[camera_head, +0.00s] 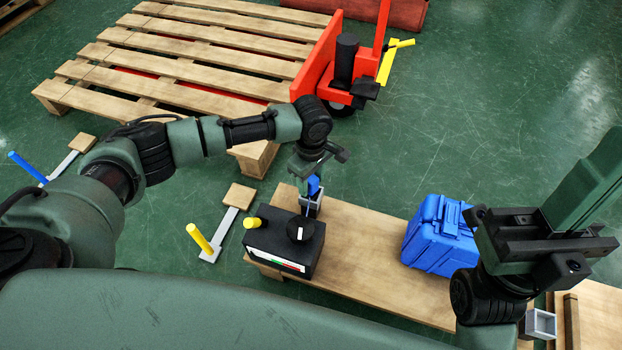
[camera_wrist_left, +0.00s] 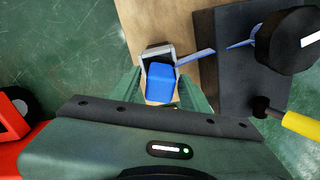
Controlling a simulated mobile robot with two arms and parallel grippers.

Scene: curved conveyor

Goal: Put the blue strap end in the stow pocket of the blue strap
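The blue strap end (camera_head: 313,186) is a small blue block. In the left wrist view the blue strap end (camera_wrist_left: 160,84) sits between the two fingertips of my left gripper (camera_wrist_left: 161,88), which look close against its sides. It is at the mouth of a small grey open box, the stow pocket (camera_wrist_left: 156,50); how deep it sits is hard to tell. The pocket (camera_head: 318,211) stands on the wooden board, just behind a black box. My left gripper (camera_head: 313,182) points down above it. My right gripper (camera_head: 545,240) is at the right, its fingertips not clearly visible.
The black box (camera_head: 285,240) has a dial and yellow handle (camera_head: 252,223); blue strap pieces (camera_wrist_left: 197,57) lie beside it. A blue case (camera_head: 435,237) stands on the board (camera_head: 370,250). A yellow-handled lever (camera_head: 200,239) lies left. A pallet (camera_head: 190,60) and red pallet jack (camera_head: 320,65) are behind.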

